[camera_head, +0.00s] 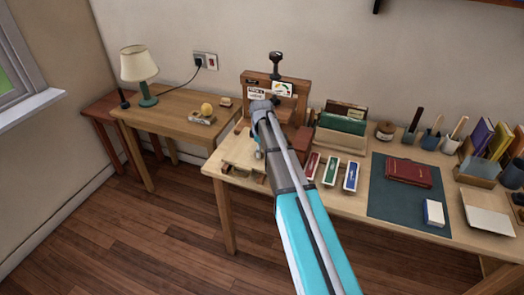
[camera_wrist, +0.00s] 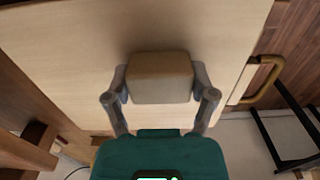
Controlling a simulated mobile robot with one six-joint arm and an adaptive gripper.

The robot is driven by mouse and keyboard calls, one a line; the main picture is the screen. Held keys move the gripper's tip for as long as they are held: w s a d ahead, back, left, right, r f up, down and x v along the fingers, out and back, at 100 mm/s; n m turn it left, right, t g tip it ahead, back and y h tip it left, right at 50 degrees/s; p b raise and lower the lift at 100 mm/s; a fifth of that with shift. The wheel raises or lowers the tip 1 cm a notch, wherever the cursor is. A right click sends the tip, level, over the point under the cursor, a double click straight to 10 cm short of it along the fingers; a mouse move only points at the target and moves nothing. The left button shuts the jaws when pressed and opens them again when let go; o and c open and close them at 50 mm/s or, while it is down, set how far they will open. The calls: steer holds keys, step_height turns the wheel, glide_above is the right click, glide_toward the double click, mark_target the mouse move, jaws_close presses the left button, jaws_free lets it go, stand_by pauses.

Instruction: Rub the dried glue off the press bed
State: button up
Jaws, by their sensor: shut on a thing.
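The wooden press (camera_head: 262,78) stands at the back of the workbench, with a dark knob on top and small cards on its front. My arm crosses in front of it and hides much of its lower part and bed. In the wrist view my gripper (camera_wrist: 160,92) is shut on a tan block (camera_wrist: 160,76), with a finger on each side. The block is over a pale wooden surface (camera_wrist: 75,45); I cannot tell whether it touches it. I cannot make out dried glue in either view.
Red, green and blue boxes (camera_head: 331,171) lie right of my arm. Beyond are a dark mat (camera_head: 385,208) with a red book (camera_head: 408,171) and several pen cups. A side table (camera_head: 170,112) with a lamp (camera_head: 140,68) stands left. A brass handle (camera_wrist: 265,75) shows in the wrist view.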

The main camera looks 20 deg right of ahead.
mark_target(246, 150)
steer(key=shift+w+a, duration=0.5)
steer(key=shift+a, duration=0.2)
steer(key=shift+w+a, duration=0.45)
steer(key=shift+a, duration=0.25)
steer(key=shift+w+a, duration=0.55)
steer(key=shift+a, duration=0.15)
steer(key=shift+w+a, duration=0.5)
steer(key=shift+a, duration=0.2)
steer(key=shift+r+p, duration=3)
steer(key=shift+r, duration=0.1)
steer(key=shift+r+p, duration=1.45)
steer(key=shift+p, duration=0.05)
